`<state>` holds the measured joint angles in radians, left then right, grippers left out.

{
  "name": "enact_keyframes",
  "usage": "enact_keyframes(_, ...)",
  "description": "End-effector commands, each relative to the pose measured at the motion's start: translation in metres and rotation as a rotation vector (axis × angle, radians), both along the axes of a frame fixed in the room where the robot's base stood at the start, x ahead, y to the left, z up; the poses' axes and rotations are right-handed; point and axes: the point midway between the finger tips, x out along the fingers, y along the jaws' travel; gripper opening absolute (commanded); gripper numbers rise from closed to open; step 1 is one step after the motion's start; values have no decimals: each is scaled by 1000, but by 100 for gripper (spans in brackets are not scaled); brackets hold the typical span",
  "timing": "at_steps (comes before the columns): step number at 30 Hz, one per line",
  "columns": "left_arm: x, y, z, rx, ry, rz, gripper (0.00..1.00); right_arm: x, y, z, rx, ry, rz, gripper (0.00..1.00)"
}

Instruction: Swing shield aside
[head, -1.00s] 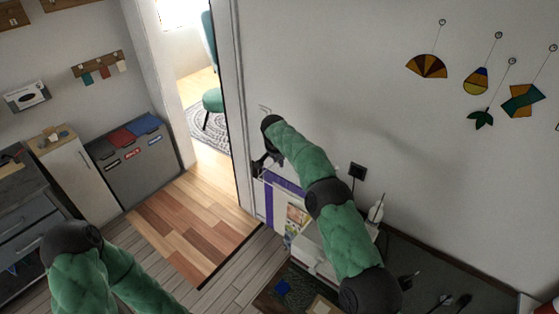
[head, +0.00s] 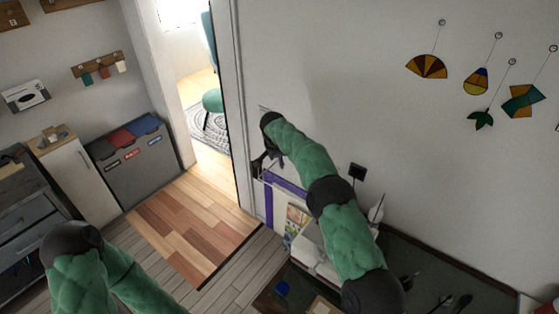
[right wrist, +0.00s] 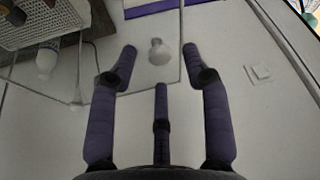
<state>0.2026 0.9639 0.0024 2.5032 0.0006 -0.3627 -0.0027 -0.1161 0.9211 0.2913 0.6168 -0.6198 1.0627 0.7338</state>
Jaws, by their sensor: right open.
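The shield (right wrist: 142,28) looks like a clear panel with thin edges in the right wrist view. A pale round knob (right wrist: 159,51) sits near its corner. My right gripper (right wrist: 159,52) is open, one finger on each side of the knob. Whether a finger touches the knob I cannot tell. In the head view my right gripper (head: 266,165) is small and dark near the wall by the doorway, and the shield is hard to make out there. My left arm shows at the lower left, but its gripper is out of view.
A purple strip (head: 285,184) lies just below my right gripper. A dark workbench (head: 440,270) runs along the wall at the lower right. A grey bin cabinet (head: 137,162) stands left of the open doorway. Glass ornaments hang on the wall.

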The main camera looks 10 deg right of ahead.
Motion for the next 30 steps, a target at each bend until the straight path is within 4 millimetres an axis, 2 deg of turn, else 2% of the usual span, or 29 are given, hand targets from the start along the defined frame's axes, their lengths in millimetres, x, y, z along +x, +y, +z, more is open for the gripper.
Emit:
enact_keyframes(1, 0, 0, 0, 0, 0, 0, 40, -3, 2, 11, 0, -4, 1, 48)
enact_keyframes(9, 0, 0, 0, 0, 0, 0, 40, -22, 11, 60, 0, -1, 0, 48)
enact_keyframes(15, 0, 0, 0, 0, 0, 0, 40, -31, 15, 84, 0, 0, 0, 48)
enact_keyframes(21, 0, 0, 0, 0, 0, 0, 40, -35, 17, 93, 0, 2, 0, 48)
enact_keyframes(30, 0, 0, 0, 0, 0, 0, 40, -35, 17, 93, 0, 1, 0, 48)
